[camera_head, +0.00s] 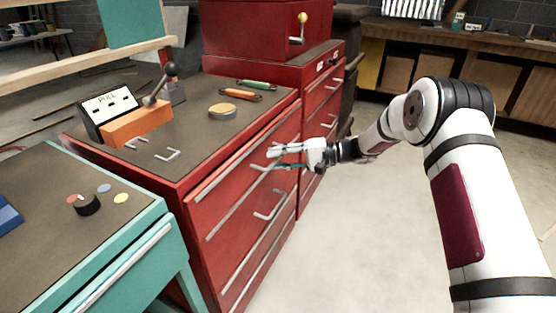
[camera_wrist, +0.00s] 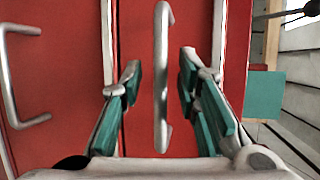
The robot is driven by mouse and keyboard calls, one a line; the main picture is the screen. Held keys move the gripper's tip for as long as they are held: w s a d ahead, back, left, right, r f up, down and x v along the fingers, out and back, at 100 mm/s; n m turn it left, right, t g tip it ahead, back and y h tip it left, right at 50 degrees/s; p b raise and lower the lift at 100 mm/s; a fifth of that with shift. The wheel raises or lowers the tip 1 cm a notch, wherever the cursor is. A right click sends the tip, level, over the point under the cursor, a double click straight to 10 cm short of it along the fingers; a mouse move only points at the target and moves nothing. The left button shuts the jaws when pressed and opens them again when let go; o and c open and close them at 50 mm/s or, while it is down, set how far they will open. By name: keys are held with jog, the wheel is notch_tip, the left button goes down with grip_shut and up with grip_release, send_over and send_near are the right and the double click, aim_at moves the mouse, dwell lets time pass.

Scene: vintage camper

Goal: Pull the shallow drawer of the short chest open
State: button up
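The short chest (camera_head: 188,217) is red, with a dark top and several drawers fronted by metal handles and trim strips. Its narrow top drawer appears closed in the head view. In the wrist view, the shallow drawer's front (camera_wrist: 137,140) lies between two metal strips, and its bar handle (camera_wrist: 162,80) stands between my fingers. My gripper (camera_head: 275,158) is at the chest's front near the upper handle. In the wrist view, my gripper (camera_wrist: 160,88) is open, with teal pads on both sides of the handle and visible gaps to it. The head view partly hides the handle behind my fingers.
A lower drawer's handle (camera_head: 271,206) also shows in the wrist view (camera_wrist: 22,75). A taller red cabinet (camera_head: 265,30) stands behind the chest. A teal bench (camera_head: 150,235) stands close at the left. The floor (camera_head: 350,240) right of the chest is clear.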

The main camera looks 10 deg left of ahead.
jog(key=shift+a, duration=0.15)
grip_shut()
jog(key=s+d, duration=0.3)
jog(key=d, duration=0.6)
jog(key=s+d, duration=0.4)
jog(key=d, duration=0.6)
jog(key=s+d+p, duration=0.1)
jog(key=s+d, duration=0.2)
jog(key=d, duration=0.6)
jog(key=shift+s+d, duration=0.15)
jog(key=shift+d, duration=0.25)
grip_release()
